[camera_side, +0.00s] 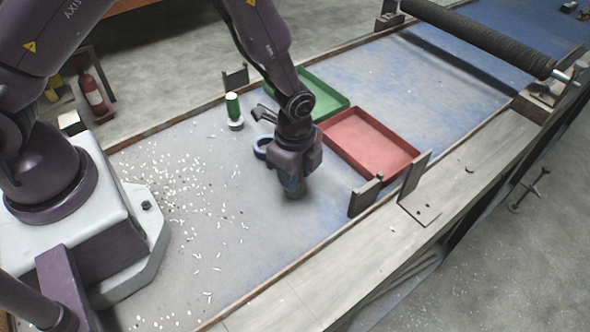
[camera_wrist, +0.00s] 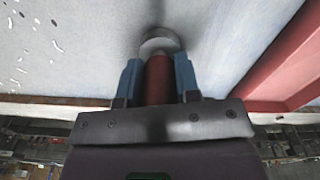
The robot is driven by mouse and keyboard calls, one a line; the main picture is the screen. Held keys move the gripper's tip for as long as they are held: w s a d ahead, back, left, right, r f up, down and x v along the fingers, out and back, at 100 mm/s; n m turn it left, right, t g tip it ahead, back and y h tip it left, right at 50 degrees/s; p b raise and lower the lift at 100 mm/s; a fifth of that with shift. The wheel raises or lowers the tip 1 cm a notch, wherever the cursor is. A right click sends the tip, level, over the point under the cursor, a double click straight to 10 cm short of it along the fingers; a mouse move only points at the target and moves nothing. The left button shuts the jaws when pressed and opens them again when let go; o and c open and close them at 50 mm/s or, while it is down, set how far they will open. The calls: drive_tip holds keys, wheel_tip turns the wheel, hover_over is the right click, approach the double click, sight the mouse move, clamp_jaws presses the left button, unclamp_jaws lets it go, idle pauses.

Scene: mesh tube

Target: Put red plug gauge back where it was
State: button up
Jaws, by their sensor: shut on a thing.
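The red plug gauge (camera_wrist: 158,80) is between the two blue fingers of my gripper (camera_wrist: 158,78) in the wrist view. My gripper (camera_side: 293,188) is shut on it, pointing down low over the table, left of the red tray. A pale round ring or holder (camera_wrist: 161,42) shows at the gauge's far end. I cannot tell whether the gauge sits in it or is just above it. In the side view my gripper hides the gauge and this ring.
A green plug gauge (camera_side: 232,106) stands upright in a white holder (camera_side: 236,125). A dark blue ring (camera_side: 261,148) lies close behind my gripper. A green tray (camera_side: 330,108) and a red tray (camera_side: 410,158) stand to the right. White pellets (camera_side: 185,190) are scattered left. Metal brackets (camera_side: 366,196) line the front edge.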

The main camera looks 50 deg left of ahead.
drive_tip(key=o, duration=1)
drive_tip(key=shift+f, duration=0.1)
wheel_tip(320, 180, up, 13)
drive_tip(key=shift+f, duration=0.2)
drive_tip(key=s+a+r+n+t, duration=0.2)
drive_tip(key=s+a+r+n, duration=0.1)
drive_tip(key=s+r+n, duration=0.2)
drive_tip(key=s+a+r+n+t, duration=0.1)
drive_tip(key=s+a+r+n, duration=0.3)
drive_tip(key=r, duration=0.4)
drive_tip(key=s+a+r+n+t, duration=0.2)
drive_tip(key=s+a+r+n, duration=0.1)
drive_tip(key=s+r+n, duration=0.3)
drive_tip(key=shift+s+a+r+t, duration=0.25)
drive_tip(key=shift+s+a+t, duration=0.05)
drive_tip(key=shift+s, duration=0.1)
